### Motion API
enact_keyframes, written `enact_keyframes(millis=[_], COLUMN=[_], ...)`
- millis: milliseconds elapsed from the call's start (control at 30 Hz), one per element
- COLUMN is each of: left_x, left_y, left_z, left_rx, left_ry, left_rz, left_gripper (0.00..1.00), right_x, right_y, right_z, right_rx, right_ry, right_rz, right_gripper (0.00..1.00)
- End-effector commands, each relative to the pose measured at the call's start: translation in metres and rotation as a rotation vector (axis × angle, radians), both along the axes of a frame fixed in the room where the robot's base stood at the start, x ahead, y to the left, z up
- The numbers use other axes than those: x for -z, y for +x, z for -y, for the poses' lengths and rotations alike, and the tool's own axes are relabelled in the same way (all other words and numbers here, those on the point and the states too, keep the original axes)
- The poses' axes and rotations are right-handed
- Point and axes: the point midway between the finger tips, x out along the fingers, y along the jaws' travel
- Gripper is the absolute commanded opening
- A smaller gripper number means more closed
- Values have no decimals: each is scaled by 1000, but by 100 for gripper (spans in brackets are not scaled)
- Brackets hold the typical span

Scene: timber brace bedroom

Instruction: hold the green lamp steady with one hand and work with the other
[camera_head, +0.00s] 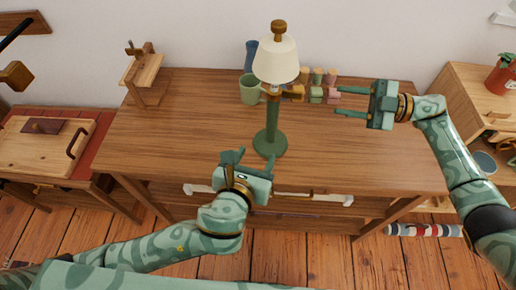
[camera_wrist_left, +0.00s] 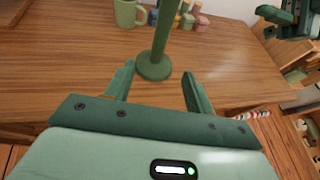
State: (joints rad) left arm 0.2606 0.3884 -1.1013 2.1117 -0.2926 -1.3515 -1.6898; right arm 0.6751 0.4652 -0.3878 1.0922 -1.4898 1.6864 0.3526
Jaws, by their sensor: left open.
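The green lamp stands upright on the wooden desk, with a green stem and base (camera_head: 271,130) and a cream shade (camera_head: 276,60). Its stem and round base (camera_wrist_left: 153,65) also show in the left wrist view; the shade is outside that view. My left gripper (camera_head: 250,160) is open and empty in front of the lamp base. In the left wrist view its fingertips (camera_wrist_left: 158,75) point at the base, which lies beyond them, with no visible grip. My right gripper (camera_head: 340,101) is open to the right of the lamp, its fingers pointing left at small colored pieces.
Behind the lamp are a green mug (camera_head: 250,90), a blue vase (camera_head: 252,54) and several colored pieces (camera_head: 317,92). A small wooden stand (camera_head: 142,70) is at the desk's back left corner. The desk top (camera_head: 180,130) is clear on the left and right.

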Motion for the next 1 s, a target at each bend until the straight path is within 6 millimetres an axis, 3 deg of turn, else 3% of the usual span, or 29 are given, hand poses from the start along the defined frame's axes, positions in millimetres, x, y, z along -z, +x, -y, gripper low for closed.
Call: enact_keyframes(millis=[167, 500, 700, 1000], left_x=[6, 37, 52, 60], left_y=[21, 93, 127, 144], left_z=[5, 22, 30, 34], left_rx=[1, 1, 1, 1], left_ry=[1, 0, -2, -3], left_rz=[9, 6, 5, 4], left_gripper=[54, 54, 54, 54], right_x=[0, 0, 0, 0], right_y=[0, 0, 0, 0], right_z=[0, 0, 0, 0], right_rx=[0, 0, 0, 0], right_ry=[0, 0, 0, 0], right_rz=[0, 0, 0, 0], right_gripper=[36, 36, 36, 36])
